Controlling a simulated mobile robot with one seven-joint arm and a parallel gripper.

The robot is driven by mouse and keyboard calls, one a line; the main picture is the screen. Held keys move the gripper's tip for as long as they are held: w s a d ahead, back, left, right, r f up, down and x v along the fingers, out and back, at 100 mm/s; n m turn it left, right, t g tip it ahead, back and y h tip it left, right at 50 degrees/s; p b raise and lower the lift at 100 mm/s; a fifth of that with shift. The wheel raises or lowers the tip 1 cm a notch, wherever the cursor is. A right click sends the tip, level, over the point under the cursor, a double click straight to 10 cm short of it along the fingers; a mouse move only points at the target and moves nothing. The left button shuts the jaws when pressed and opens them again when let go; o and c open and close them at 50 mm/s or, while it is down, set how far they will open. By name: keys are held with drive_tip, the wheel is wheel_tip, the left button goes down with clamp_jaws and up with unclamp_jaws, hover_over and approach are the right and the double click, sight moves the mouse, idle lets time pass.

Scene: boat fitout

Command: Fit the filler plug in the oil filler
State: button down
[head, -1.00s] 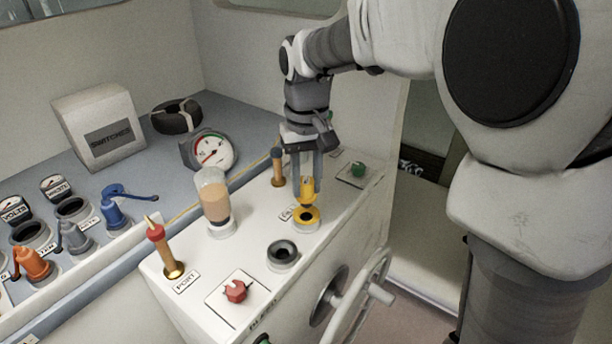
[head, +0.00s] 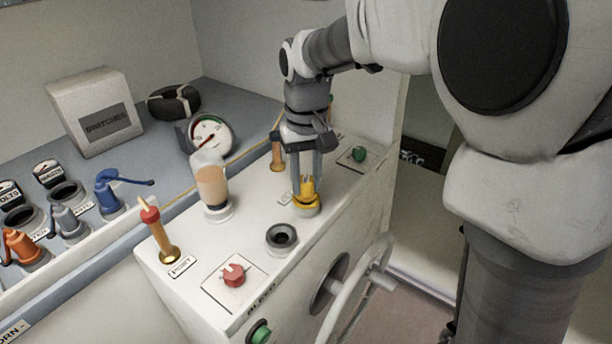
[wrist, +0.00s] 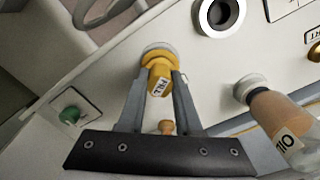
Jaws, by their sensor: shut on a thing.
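The yellow filler plug (head: 306,187) is held upright between the fingers of my gripper (head: 306,179). In the wrist view, the yellow plug (wrist: 157,70) shows between my gripper's two fingers (wrist: 160,80), over the filler's pale collar (wrist: 156,47). A small label reading FILL shows between the fingers. The filler's mouth is hidden by the plug.
A dark-mouthed socket (head: 282,238), a bottle of brown fluid (head: 212,187), a red-topped lever (head: 156,230), a red knob (head: 233,275) and a green knob (head: 358,154) stand around on the console. A wheel (head: 362,285) is on its front.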

drive_tip(key=shift+f, duration=0.2)
drive_tip(key=c, duration=0.5)
unclamp_jaws()
wheel_tip(320, 180, up, 17)
drive_tip(key=shift+r+p, duration=0.2)
drive_tip(key=shift+p, duration=0.55)
